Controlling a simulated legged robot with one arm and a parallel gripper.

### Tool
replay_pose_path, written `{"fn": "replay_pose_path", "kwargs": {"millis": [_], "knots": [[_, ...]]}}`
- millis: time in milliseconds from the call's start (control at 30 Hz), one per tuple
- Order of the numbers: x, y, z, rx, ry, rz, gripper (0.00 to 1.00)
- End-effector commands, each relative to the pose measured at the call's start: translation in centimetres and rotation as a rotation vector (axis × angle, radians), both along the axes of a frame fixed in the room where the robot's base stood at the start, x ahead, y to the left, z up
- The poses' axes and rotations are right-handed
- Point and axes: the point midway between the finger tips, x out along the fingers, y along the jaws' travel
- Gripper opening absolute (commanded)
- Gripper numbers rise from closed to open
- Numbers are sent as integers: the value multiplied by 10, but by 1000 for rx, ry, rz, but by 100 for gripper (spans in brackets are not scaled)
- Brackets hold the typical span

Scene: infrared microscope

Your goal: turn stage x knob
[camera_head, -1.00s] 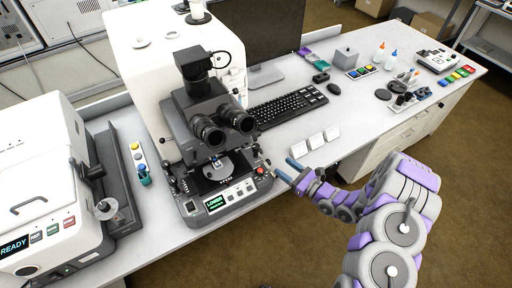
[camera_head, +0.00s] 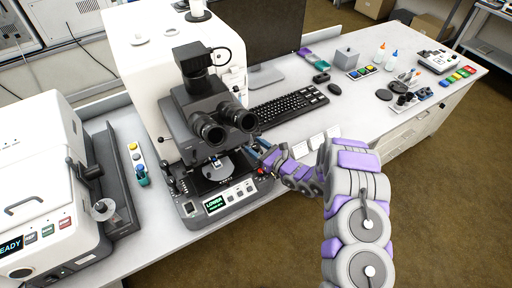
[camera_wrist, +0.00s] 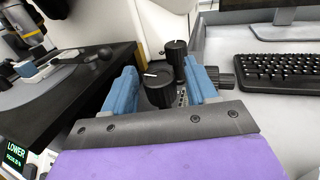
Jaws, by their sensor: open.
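The microscope (camera_head: 205,120) stands on the bench with its twin eyepieces facing me and a green-lit display on its front base. My gripper (camera_head: 262,148) is at the right side of the microscope's stage. In the wrist view, my gripper's blue fingers (camera_wrist: 165,88) are apart, one on each side of a black knob with a white mark (camera_wrist: 158,90). A second, taller black knob (camera_wrist: 176,58) stands just behind it, also between the fingers' lines. A ridged black knob (camera_wrist: 222,78) shows beyond the right finger. I cannot tell whether either finger touches a knob.
The black stage plate (camera_wrist: 75,95) lies close to the left finger. A keyboard (camera_head: 288,106) is to the right of the microscope, and white cards (camera_head: 316,141) stand near the bench front, partly hidden by my arm. A white instrument (camera_head: 45,190) is at left.

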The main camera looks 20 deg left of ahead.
Motion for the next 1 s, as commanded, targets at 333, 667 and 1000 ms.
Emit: {"fn": "replay_pose_path", "kwargs": {"millis": [333,667,1000], "knots": [[0,0,0,1,0,-1,47],[1,0,0,1,0,-1,15],[3,1,3,6,-6,58,8]]}}
